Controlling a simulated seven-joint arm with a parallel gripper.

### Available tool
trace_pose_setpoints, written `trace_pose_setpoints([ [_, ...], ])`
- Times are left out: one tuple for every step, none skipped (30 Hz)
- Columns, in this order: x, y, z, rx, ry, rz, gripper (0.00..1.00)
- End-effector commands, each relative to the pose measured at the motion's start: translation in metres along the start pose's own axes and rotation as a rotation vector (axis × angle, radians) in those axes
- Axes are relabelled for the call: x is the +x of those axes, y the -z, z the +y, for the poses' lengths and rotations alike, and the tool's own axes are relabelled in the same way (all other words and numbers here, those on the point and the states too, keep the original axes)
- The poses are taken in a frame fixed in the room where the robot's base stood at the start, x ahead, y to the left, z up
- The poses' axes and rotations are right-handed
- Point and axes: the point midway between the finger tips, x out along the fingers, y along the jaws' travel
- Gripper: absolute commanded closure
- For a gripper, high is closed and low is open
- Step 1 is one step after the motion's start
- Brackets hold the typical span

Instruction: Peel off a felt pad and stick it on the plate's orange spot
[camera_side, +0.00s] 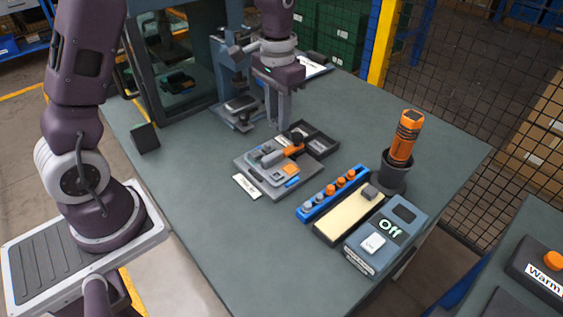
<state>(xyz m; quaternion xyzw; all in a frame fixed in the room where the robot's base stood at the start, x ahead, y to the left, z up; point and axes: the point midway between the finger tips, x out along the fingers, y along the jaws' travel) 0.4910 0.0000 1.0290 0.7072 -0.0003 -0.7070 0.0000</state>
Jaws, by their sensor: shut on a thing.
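The grey plate (264,178) lies on the bench, with a bare orange spot (290,169) on its right part. A toggle clamp with an orange handle (293,150) sits on top of it. A cream strip (346,218) lies to the right, with one dark grey pad (370,193) at its far end; I cannot tell if it is felt. My gripper (279,127) points down just behind the plate. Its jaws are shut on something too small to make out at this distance.
A black tray (322,146) stands at the plate's far right. A blue rack (322,205) of knobs, an "Off" switch box (372,257) and an orange tool in a black holder (393,180) stand to the right. The near left bench is clear.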

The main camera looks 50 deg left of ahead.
Motion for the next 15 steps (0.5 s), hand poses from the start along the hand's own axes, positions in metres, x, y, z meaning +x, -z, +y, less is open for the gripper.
trace_pose_setpoints([
  [0.004,0.000,0.003,0.002,0.000,-0.002,1.00],
  [0.008,0.001,0.008,0.004,-0.001,-0.004,1.00],
  [0.017,0.002,0.016,0.005,-0.001,-0.005,1.00],
  [0.023,0.002,0.022,0.006,-0.001,-0.006,1.00],
  [0.029,0.003,0.026,0.005,-0.001,-0.005,1.00],
  [0.035,0.004,0.032,0.004,0.000,-0.004,1.00],
  [0.038,0.004,0.035,0.003,0.000,-0.003,1.00],
  [0.041,0.004,0.037,0.002,0.000,-0.003,1.00],
  [0.044,0.005,0.038,0.000,0.000,-0.002,1.00],
  [0.047,0.004,0.038,0.000,0.000,-0.002,1.00],
  [0.049,0.004,0.038,-0.001,0.000,-0.002,1.00],
  [0.054,0.004,0.037,-0.001,0.000,-0.002,1.00],
  [0.058,0.004,0.037,-0.001,0.000,-0.004,1.00],
  [0.062,0.004,0.037,-0.001,0.000,-0.004,1.00],
  [0.068,0.004,0.037,-0.001,0.000,-0.003,1.00],
])
